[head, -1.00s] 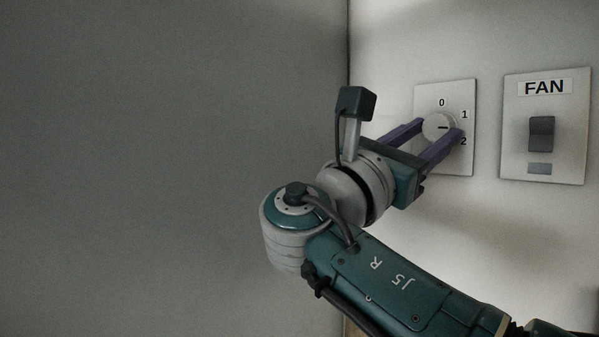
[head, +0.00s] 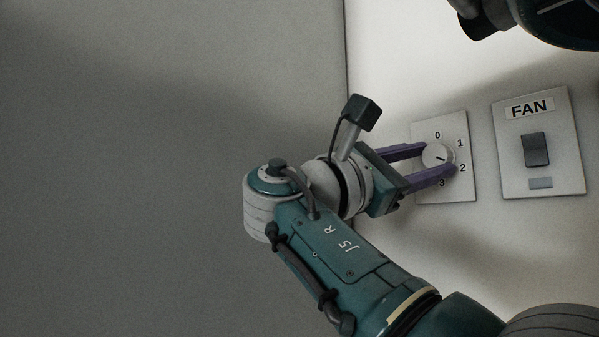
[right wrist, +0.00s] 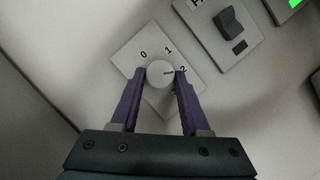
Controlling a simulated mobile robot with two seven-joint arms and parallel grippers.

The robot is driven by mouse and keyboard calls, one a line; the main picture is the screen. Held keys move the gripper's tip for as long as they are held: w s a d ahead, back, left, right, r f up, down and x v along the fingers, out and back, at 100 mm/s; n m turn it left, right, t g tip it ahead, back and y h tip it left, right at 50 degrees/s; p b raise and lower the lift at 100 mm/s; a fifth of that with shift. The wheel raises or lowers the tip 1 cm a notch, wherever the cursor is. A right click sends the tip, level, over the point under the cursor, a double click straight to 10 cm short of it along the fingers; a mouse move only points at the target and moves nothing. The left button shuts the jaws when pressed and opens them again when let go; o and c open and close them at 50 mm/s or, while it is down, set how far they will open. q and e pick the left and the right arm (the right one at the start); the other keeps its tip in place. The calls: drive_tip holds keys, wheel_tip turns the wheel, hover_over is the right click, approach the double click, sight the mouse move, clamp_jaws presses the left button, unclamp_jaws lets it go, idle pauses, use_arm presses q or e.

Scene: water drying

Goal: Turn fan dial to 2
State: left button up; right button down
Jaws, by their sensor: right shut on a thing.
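The white round dial (head: 436,154) sits on a pale wall plate (head: 447,194) marked 0, 1, 2 and 3 around it. My right gripper (head: 437,160) reaches in from the left, its two purple fingers shut on opposite sides of the dial. The right wrist view also shows the dial (right wrist: 160,73) between the fingertips. A finger partly covers the 3 in both views. My left gripper is not in view.
Right of the dial plate is a separate wall plate labelled FAN (head: 563,180) with a dark rocker switch (head: 536,149). A wall corner runs just left of the dial plate. A bright green patch (right wrist: 295,3) shows at the right wrist view's top edge.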

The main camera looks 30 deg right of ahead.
drive_tip(key=shift+r, duration=0.1)
drive_tip(key=shift+c, duration=1.9)
unclamp_jaws()
drive_tip(key=shift+a+f+b, duration=0.35)
drive_tip(key=shift+a, duration=0.05)
drive_tip(key=b+v, duration=0.4)
drive_tip(key=v, duration=0.5)
drive_tip(key=shift+r, duration=0.2)
